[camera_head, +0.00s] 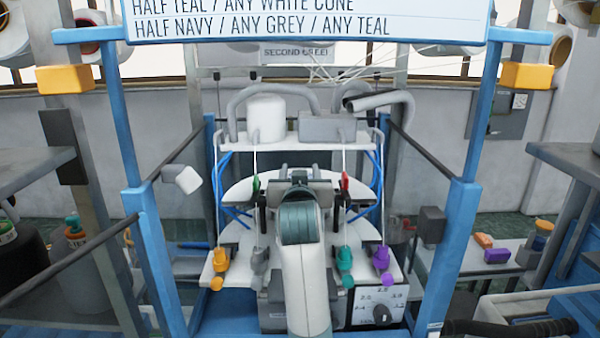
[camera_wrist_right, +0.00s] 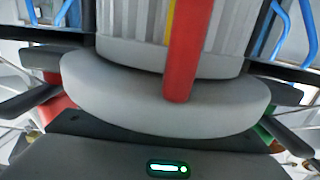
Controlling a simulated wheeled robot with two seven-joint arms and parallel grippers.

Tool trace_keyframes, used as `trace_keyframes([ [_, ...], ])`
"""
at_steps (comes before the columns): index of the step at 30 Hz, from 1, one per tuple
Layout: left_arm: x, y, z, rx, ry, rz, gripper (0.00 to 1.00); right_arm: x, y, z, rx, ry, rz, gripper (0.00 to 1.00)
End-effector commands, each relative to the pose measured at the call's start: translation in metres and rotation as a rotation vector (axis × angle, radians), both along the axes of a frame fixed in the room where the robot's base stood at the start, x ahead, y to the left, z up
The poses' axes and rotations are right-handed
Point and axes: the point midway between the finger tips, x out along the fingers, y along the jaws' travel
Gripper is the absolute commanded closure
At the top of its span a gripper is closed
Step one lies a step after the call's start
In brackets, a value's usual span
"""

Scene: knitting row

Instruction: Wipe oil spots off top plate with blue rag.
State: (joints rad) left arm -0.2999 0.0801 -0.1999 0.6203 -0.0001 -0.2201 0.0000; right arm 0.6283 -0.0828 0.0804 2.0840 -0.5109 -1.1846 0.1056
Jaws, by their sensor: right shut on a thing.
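My right arm reaches up the middle of the head view, its gripper (camera_head: 300,182) over a round white plate (camera_head: 240,198), which I take for the top plate. The arm covers the plate's middle, and no oil spots can be made out. The right wrist view shows dark finger parts at both sides, a light grey rounded body (camera_wrist_right: 160,103) between them and a ribbed grey cylinder (camera_wrist_right: 135,35) beyond. A red bar (camera_wrist_right: 182,60) stands in front of the cylinder. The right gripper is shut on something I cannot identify. No blue rag is visible. My left gripper is not in view.
A white shelf above the plate carries a white cylinder (camera_head: 266,118) and a grey box (camera_head: 327,127). Blue posts (camera_head: 145,240) flank the machine. Yellow (camera_head: 218,265), green (camera_head: 344,265) and purple (camera_head: 381,262) pieces sit along its front, near a dial panel (camera_head: 365,305).

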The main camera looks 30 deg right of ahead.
Motion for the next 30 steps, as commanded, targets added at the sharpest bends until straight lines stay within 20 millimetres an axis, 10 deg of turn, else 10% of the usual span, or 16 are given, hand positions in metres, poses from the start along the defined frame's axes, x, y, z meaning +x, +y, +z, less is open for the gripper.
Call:
trace_keyframes([
  [30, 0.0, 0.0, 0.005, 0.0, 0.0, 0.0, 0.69, -0.034, 0.017, -0.008, 0.003, 0.011, 0.0, 0.7],
])
